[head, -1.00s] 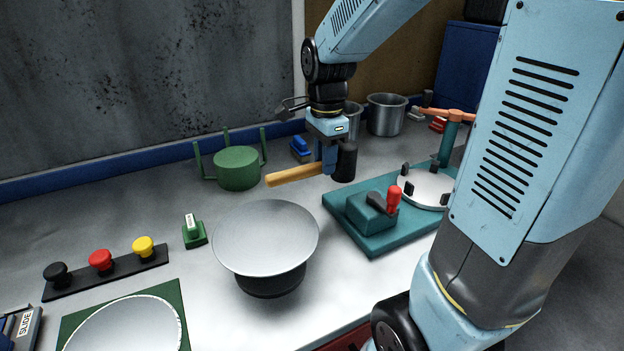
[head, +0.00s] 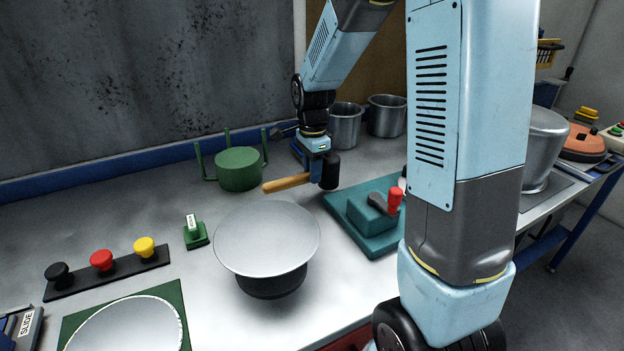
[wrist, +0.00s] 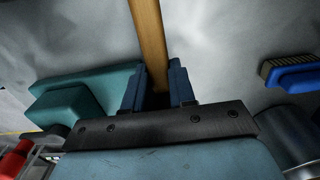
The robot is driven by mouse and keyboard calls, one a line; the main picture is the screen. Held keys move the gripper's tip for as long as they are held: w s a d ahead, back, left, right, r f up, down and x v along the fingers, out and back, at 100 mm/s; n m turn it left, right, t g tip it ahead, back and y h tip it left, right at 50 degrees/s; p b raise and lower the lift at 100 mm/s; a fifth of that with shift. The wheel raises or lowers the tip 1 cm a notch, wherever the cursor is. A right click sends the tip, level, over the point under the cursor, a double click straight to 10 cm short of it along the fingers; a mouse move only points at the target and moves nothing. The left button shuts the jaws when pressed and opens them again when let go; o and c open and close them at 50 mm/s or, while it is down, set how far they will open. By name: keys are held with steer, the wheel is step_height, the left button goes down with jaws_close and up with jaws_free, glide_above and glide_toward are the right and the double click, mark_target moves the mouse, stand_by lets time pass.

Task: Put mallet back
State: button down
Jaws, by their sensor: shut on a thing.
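The mallet has a pale wooden handle (head: 285,183) and a black head (head: 330,171). My gripper (head: 315,180) is shut on the handle close to the head and holds the mallet roughly level, with the handle pointing left. It appears to be above the bench, behind the grey disc. In the wrist view the handle (wrist: 148,35) runs up from between the two blue fingers (wrist: 158,88); the mallet's head is hidden there. A green round block with upright posts (head: 238,168) stands to the left of the mallet, near the wall.
A grey disc on a dark base (head: 266,238) stands in front of the mallet. A teal fixture with a red-knobbed lever (head: 370,222) is to the right, partly behind my arm. Metal pots (head: 386,116) stand at the back. Free bench lies left of the green block.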

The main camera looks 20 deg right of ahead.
steer(key=shift+s+f, duration=0.1)
steer(key=shift+f, duration=1.2)
steer(key=c, duration=0.9)
jaws_free()
steer(key=shift+f, duration=0.1)
steer(key=shift+c, duration=0.2)
